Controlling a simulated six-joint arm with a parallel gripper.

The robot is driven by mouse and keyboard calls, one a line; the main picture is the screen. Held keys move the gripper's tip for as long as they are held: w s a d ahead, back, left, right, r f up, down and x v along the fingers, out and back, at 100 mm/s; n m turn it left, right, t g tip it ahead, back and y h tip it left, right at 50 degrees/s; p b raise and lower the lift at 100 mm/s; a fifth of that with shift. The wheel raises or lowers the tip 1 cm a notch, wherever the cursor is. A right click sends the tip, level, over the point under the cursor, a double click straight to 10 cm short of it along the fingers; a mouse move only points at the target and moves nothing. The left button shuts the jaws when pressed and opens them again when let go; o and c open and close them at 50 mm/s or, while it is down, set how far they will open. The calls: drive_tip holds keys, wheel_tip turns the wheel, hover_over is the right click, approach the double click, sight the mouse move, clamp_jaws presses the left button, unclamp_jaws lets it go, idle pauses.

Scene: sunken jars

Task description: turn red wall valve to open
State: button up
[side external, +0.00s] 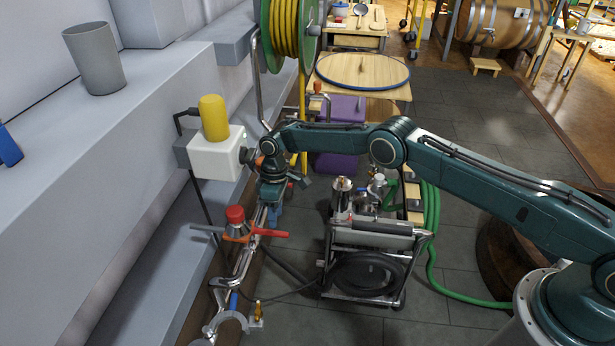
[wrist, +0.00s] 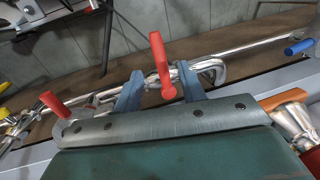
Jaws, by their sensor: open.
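In the wrist view a red valve handle (wrist: 161,62) stands on the silver wall pipe (wrist: 215,66). My gripper (wrist: 158,85) has its two blue-grey fingers apart, one on each side of this handle. Its lower end shows in the gap; I cannot tell whether either finger touches it.
Another red handle (wrist: 52,104) lies left along the pipe, and a blue handle (wrist: 299,47) lies right. A red-capped fitting with an orange-red lever (side external: 267,232) stands close to my gripper. A wheeled cart (side external: 370,235) stands right of the pipe.

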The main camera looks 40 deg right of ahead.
sight(275, 231)
drive_tip(key=shift+s+a+f, duration=0.15)
drive_tip(key=shift+a+f, duration=0.05)
drive_tip(key=shift+f, duration=1.05)
drive_tip(key=shift+s+a+f, duration=0.15)
drive_tip(key=shift+f, duration=1.1)
drive_tip(key=shift+c, duration=0.4)
clamp_jaws()
